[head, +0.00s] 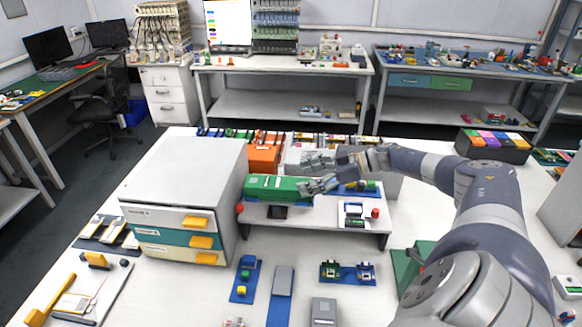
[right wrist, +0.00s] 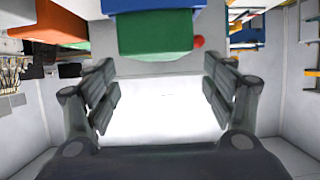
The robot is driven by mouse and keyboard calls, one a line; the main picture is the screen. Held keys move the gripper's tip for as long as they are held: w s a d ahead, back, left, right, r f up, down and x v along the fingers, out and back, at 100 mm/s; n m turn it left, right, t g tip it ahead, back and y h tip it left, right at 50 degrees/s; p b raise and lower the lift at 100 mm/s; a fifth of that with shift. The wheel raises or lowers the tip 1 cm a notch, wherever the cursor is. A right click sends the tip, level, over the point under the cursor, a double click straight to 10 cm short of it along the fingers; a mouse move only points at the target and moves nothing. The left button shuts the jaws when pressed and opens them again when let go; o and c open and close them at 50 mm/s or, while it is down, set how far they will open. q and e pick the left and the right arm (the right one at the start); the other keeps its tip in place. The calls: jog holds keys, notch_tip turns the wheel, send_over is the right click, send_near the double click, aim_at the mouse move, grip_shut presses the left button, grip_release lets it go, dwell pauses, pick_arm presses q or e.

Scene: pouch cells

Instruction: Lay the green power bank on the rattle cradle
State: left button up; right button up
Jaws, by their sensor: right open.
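A long green block (head: 275,188), which looks like the green power bank, lies on the left part of a white raised shelf (head: 305,222). My right gripper (head: 326,183) reaches in from the right and is at the block's right end. In the right wrist view its fingers (right wrist: 160,98) are spread with nothing between them, and the green block (right wrist: 155,35) shows past them at the top. I cannot tell which fixture is the rattle cradle; the base under the green block is largely hidden. My left gripper is not in view.
A white drawer cabinet (head: 185,170) with yellow handles stands left of the shelf. A white-framed device (head: 354,213) and a red knob (head: 375,213) are on the shelf's right part. An orange box (head: 265,155) stands behind. Blue plates (head: 245,280) lie in front.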

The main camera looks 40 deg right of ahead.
jog(key=shift+v, duration=2.35)
